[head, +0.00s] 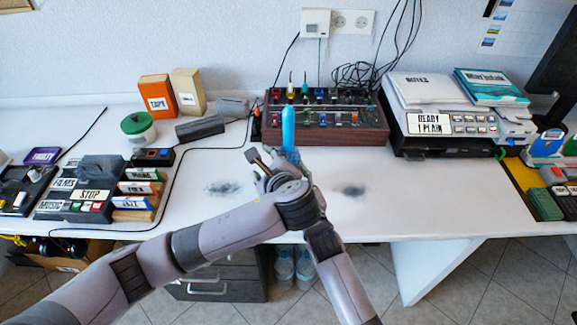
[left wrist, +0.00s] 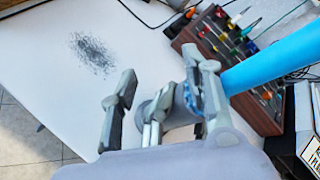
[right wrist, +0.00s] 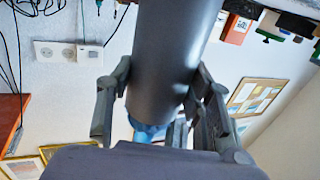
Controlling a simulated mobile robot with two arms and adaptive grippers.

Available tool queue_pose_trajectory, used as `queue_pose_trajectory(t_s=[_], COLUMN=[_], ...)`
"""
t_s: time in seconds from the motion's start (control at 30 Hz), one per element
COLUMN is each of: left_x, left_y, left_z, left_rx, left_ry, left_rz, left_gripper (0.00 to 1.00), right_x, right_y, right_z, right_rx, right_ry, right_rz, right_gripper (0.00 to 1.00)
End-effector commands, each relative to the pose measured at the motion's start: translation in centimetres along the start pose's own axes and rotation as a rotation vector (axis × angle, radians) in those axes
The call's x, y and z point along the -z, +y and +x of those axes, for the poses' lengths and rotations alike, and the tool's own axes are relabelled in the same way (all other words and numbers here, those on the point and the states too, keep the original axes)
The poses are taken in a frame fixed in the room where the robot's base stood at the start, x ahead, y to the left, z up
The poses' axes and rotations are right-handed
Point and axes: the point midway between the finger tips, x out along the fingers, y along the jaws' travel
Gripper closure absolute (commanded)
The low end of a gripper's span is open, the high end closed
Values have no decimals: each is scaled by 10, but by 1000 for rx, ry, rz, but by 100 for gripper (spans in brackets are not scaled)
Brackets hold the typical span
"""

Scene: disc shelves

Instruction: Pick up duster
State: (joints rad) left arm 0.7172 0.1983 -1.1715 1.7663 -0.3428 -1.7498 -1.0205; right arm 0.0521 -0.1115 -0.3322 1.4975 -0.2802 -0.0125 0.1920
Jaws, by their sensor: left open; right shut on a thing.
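The duster (head: 288,128) shows as a bright blue upright rod over the middle of the desk. In the left wrist view its blue length (left wrist: 275,60) slants in from the right to a grey end. My right gripper (right wrist: 163,78) is shut on the duster's dark grey cylindrical part (right wrist: 172,50), with a bit of blue beyond. My left gripper (head: 266,160) is open, close beside the duster's lower end; its fingers also show in the left wrist view (left wrist: 160,85). In the head view the wrists overlap and hide the right fingers.
Dark dust patches lie on the white desk (head: 420,215), one left (head: 222,188) and one right (head: 352,190). A wooden-sided control panel (head: 325,135) stands behind the duster. A printer (head: 450,125) is right; boxes and a stop panel (head: 85,200) are left.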

Motion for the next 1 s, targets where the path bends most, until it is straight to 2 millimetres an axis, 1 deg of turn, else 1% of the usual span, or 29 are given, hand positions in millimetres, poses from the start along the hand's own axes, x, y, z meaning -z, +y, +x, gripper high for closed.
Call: queue_pose_trajectory(t_s=[0.03, 0.1, 0.2, 0.3, 0.4, 0.5, 0.57, 0.6, 0.9, 1.0], left_x=[4, 13, 21, 26, 29, 30, 29, 27, 13, 11], left_y=[1, -10, -21, -30, -37, -41, -43, -46, -66, -69], left_z=[-9, -27, -52, -76, -94, -104, -104, -101, -58, -51], left_rx=[40, 108, 182, 233, 263, 277, 281, 281, 280, 282], left_ry=[-47, -111, -212, -304, -375, -419, -433, -439, -441, -440], left_rz=[96, 253, 445, 590, 686, 740, 757, 763, 765, 764], left_gripper=[56, 56, 56, 56, 56, 56, 56, 56, 56, 56], right_x=[0, 0, 0, 0, 0, 0, 0, 0, 0, 0], right_y=[0, 0, 0, 0, 0, 0, 0, 0, 0, 0], right_z=[0, 0, 0, 0, 0, 0, 0, 0, 0, 0], right_rx=[0, 0, 0, 0, 0, 0, 0, 0, 0, 0], right_ry=[-1, -1, -1, -1, -1, -1, -1, -1, 0, -1], right_rz=[0, 0, 0, 0, 0, 0, 0, 0, 0, 0], right_gripper=[82, 82, 82, 82, 82, 82, 82, 82, 82, 82])
